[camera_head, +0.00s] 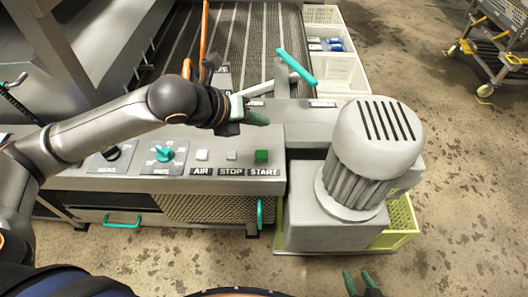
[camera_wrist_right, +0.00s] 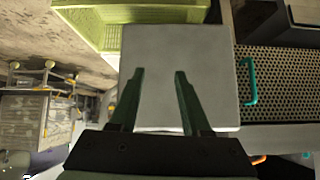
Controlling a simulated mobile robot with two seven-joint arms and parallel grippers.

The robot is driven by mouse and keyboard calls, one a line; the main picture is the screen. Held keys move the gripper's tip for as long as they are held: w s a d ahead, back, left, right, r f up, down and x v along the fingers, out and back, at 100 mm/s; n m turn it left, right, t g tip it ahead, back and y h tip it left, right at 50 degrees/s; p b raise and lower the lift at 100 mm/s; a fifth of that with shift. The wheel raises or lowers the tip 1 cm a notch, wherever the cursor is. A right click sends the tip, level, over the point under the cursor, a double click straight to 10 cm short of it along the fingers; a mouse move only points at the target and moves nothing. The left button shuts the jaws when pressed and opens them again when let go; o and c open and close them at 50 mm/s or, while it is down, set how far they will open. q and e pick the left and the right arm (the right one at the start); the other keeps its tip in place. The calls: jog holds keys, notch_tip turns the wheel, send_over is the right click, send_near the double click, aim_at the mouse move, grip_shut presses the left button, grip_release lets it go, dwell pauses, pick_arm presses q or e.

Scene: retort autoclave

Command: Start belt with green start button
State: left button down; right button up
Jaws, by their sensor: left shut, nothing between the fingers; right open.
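The belt (camera_head: 240,40) is dark mesh behind the panel. My right gripper (camera_head: 357,284) is at the bottom edge of the head view; in the right wrist view it is open and empty (camera_wrist_right: 160,75), facing a grey box.
A grey motor (camera_head: 375,140) stands right of the panel on a grey housing, with a yellow-green crate (camera_head: 402,222) beside it. A teal-handled lever (camera_head: 297,67) rises behind the panel. White crates (camera_head: 345,75) line the belt's right side. The floor at right is open, with a cart (camera_head: 495,50) beyond.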

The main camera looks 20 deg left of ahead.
pick_arm(q)
jog(key=b, duration=0.7)
send_over(258, 158)
notch_tip(258, 158, down, 5)
jog(key=shift+d+f, duration=0.1)
jog(key=shift+f, duration=0.1)
jog(key=shift+f+b, duration=0.35)
jog(key=shift+b, duration=0.15)
jog(key=shift+f+b, duration=0.35)
jog(key=shift+b, duration=0.1)
jog(key=shift+f, duration=1)
pick_arm(e)
notch_tip(258, 158, down, 6)
jog(key=a, duration=0.2)
jog(key=shift+w+a+n+y, duration=0.3)
jog(key=shift+w+y, duration=0.1)
jog(key=shift+w+r, duration=0.1)
jog(key=shift+w, duration=0.1)
